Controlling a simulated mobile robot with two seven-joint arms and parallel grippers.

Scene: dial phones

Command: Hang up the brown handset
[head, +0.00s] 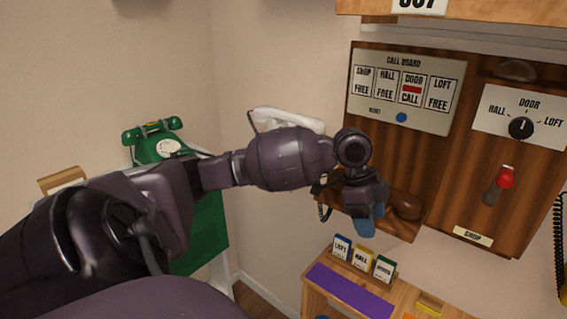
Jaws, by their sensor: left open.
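The brown handset (405,206) shows at a small wooden ledge below the call board; its rounded right end is visible, and my left gripper hides much of the rest. My left gripper (366,224) points down in front of the ledge, with blue fingertips, and is open. It overlaps the handset in this view, and I cannot tell whether it touches it. A dark coiled cord (323,205) hangs to the left of the gripper. My right gripper is not in view.
The call board (406,88) and a panel with a dial (521,127) and red-knobbed lever (504,178) are above and right. A green phone (158,143) and a white phone (289,121) stand left. Several small cards (362,258) stand on a desk below.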

